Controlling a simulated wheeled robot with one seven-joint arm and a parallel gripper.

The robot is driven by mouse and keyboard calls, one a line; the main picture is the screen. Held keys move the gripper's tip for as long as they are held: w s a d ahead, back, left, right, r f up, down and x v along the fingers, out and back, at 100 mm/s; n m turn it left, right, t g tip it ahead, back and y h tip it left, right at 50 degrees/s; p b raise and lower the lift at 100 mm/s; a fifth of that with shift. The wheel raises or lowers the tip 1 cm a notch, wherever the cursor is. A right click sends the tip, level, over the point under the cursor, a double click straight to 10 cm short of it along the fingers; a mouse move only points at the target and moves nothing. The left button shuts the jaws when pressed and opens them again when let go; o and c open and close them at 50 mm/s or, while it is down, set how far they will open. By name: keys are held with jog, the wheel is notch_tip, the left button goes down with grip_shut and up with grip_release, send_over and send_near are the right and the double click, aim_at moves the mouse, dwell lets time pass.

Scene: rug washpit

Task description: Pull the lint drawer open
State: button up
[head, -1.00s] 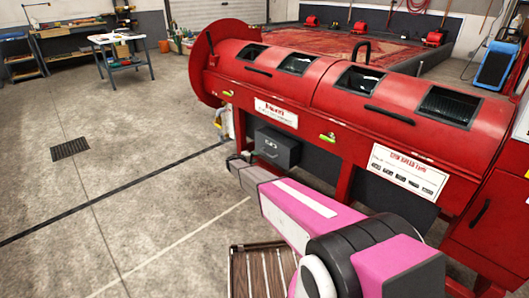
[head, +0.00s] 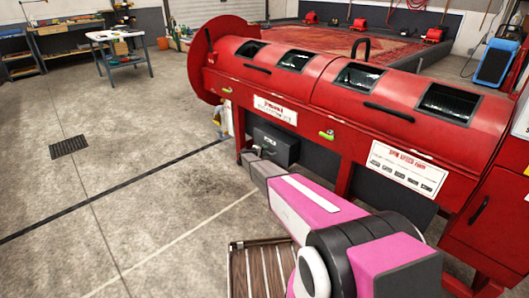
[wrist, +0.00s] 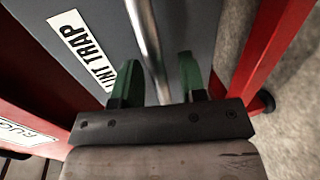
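The lint drawer (head: 278,143) is a dark grey box under the red machine, and it looks shut. In the wrist view its grey front (wrist: 105,20) carries a white label reading "LINT TRAP" (wrist: 82,45). A round metal bar handle (wrist: 146,40) runs along that front. My gripper (wrist: 160,80) is at the handle, with one green finger on each side of the bar. The fingers are apart, and gaps show between them and the bar. In the head view my gripper (head: 249,154) is small at the drawer's left front, and its fingers are hard to make out.
The long red machine (head: 340,88) stands above the drawer on red legs (head: 345,172). A slatted wooden surface (head: 262,272) lies at the bottom beside my arm. The concrete floor to the left is clear, with a floor grate (head: 69,147). A workbench table (head: 121,58) stands far back.

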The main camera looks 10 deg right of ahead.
grip_shut()
jog(key=f+v, duration=0.2)
jog(key=v, duration=0.8)
jog(key=f+v, duration=0.2)
jog(key=v, duration=0.9)
jog(key=shift+s+a+f, duration=0.25)
jog(key=shift+s+a, duration=0.25)
jog(key=shift+a, duration=0.1)
grip_release()
jog(key=v, duration=1.1)
jog(key=shift+w, duration=0.1)
